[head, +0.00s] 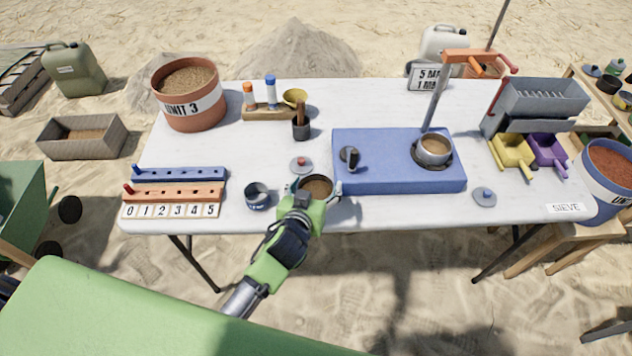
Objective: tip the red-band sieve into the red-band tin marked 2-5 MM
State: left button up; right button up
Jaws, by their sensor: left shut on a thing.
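My left gripper (318,192) is shut on a small round vessel (318,184) with brown grains in it, at the table's front edge. Its wall is mostly hidden by the gripper, so I cannot tell its band or whether it is the sieve or the tin. A lid with a red knob (301,164) lies just behind it. A dark metal tin (257,197) stands to its left; its marking is unreadable. Another round vessel with tan contents (434,150) sits on the blue block (390,180). No 2-5 MM mark is readable. My right gripper is not in view.
The white table (400,210) also holds a UNIT 3 bucket (190,95), peg racks (175,190), a bottle stand (270,112) and a lid with a blue knob (484,196). Grey equipment and yellow and purple scoops (512,152) crowd the right.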

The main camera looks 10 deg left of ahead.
pick_arm(q)
jog(key=shift+w+a+r+n+g+h+p, duration=0.1)
jog(key=shift+r+n+g+h+p, duration=0.6)
jog(key=shift+p, duration=1.95)
jog(key=shift+w+a+r+g+h+p, duration=0.15)
jog(key=shift+g+h+p, duration=0.15)
jog(key=shift+g+p, duration=0.3)
jog(key=shift+f, duration=0.3)
jog(key=shift+r+n+p, duration=0.2)
jog(key=shift+n+p, duration=0.1)
jog(key=shift+p, duration=0.05)
jog(key=shift+r+g+h+p, duration=0.1)
jog(key=shift+g+h+p, duration=0.3)
jog(key=shift+p, duration=0.4)
jog(key=shift+n, duration=0.3)
